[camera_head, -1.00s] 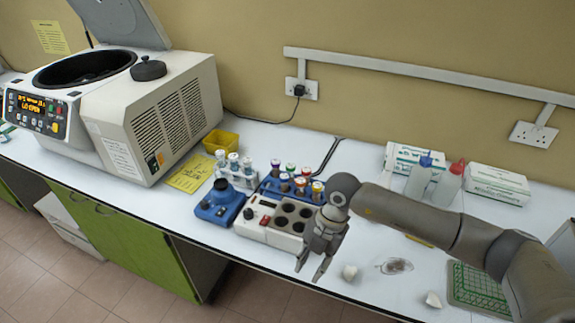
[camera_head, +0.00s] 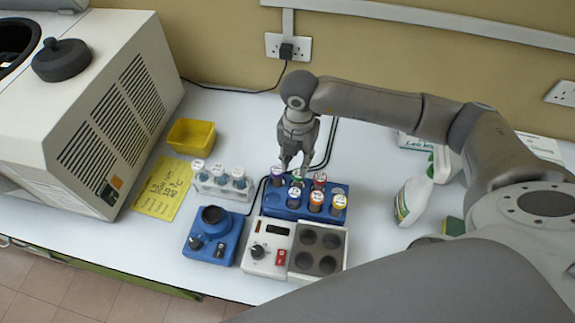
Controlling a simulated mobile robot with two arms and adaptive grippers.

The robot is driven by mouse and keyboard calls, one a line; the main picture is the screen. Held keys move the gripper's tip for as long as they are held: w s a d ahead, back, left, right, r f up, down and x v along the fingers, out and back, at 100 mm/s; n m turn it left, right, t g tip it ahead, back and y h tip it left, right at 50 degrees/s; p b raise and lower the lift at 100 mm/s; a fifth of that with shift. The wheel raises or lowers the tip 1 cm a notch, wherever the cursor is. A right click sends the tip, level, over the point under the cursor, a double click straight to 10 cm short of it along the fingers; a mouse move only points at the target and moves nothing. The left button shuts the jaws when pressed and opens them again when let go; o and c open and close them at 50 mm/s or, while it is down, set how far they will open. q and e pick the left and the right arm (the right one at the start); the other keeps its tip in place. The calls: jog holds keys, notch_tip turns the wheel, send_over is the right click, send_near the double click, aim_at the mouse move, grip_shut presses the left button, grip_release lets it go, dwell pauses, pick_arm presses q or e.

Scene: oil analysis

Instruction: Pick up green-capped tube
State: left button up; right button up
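The green-capped tube (camera_head: 298,180) stands in the back row of the blue rack (camera_head: 270,203), between a purple-capped tube (camera_head: 277,173) and a red-capped tube (camera_head: 320,177). My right gripper (camera_head: 295,168) points down right at the green cap, its two fingertips apart, one to the left and one to the right. Its fingertips partly cover the cap, and I cannot tell whether they touch it. No tube is lifted. My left gripper is not in view.
Orange-capped (camera_head: 317,197) and yellow-capped (camera_head: 339,202) tubes stand in the front row. A white rack (camera_head: 220,188) holds several tubes to the left. A blue mixer (camera_head: 213,236) and a heating block (camera_head: 318,250) stand in front. A bottle (camera_head: 412,202) is at right.

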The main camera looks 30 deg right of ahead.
aim_at(299, 180)
jog(key=shift+s+f+b, duration=0.65)
jog(key=shift+s+f, duration=0.25)
jog(key=shift+f, duration=0.1)
jog(key=shift+d+f, duration=0.1)
jog(key=shift+f, duration=0.1)
jog(key=f+b, duration=0.1)
jog(key=f, duration=0.1)
jog(key=f+b, duration=0.2)
jog(key=shift+a+f, duration=0.2)
jog(key=shift+f, duration=0.05)
jog(key=shift+w+d+f, duration=0.1)
jog(key=shift+w+f, duration=0.05)
jog(key=shift+f, duration=0.1)
jog(key=shift+d, duration=0.2)
jog(key=shift+o, duration=1.1)
jog(key=shift+a, duration=0.1)
jog(key=shift+c, duration=1.4)
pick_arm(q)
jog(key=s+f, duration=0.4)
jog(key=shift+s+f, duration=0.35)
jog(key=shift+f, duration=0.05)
pick_arm(e)
jog(key=shift+r, duration=0.1)
